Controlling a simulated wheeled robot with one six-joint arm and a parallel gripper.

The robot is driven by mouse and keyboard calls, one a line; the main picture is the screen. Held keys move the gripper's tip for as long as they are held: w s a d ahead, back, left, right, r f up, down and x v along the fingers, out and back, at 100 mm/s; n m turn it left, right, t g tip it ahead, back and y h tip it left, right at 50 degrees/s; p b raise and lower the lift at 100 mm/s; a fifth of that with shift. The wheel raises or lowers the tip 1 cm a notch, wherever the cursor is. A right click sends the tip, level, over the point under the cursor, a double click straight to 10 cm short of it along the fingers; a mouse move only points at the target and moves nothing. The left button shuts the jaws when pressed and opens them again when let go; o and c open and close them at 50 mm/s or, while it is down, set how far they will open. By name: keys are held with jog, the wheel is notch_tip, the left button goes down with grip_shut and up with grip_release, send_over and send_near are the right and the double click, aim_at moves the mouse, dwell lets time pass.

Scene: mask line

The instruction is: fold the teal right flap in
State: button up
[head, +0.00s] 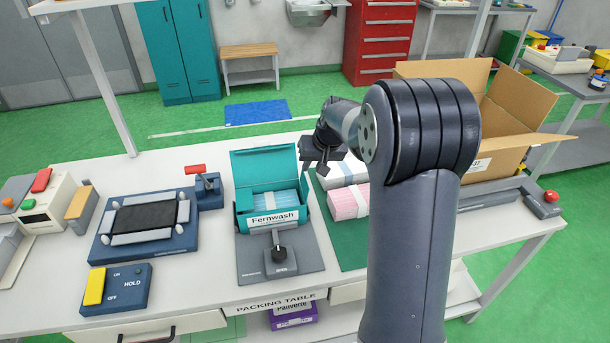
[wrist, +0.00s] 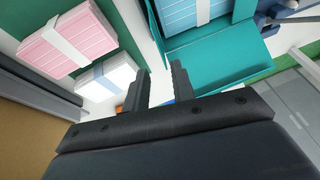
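The teal box (head: 243,200), labelled Fernwash, stands on a grey fixture with its back lid (head: 262,163) raised and blue bundles inside. Its teal right flap (head: 304,188) stands out at the right side and shows as a narrow strip in the wrist view (wrist: 153,25). The larger teal panel in the wrist view (wrist: 228,65) looks like the lid. My gripper (head: 322,170) is above the table, just right of the box's back right corner. Its two fingers (wrist: 160,85) are apart with nothing between them. I cannot tell whether it touches the flap.
A white bundle (head: 345,172) and a pink bundle (head: 349,202) lie on a green mat right of the box. A black knob (head: 279,254) stands in front of the box. A blue tray fixture (head: 145,240) is at left. An open cardboard carton (head: 500,150) is at right.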

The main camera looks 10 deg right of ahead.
aim_at(304, 184)
jog(key=p+x, duration=0.1)
jog(key=x, duration=0.8)
jog(key=shift+c, duration=0.6)
grip_shut()
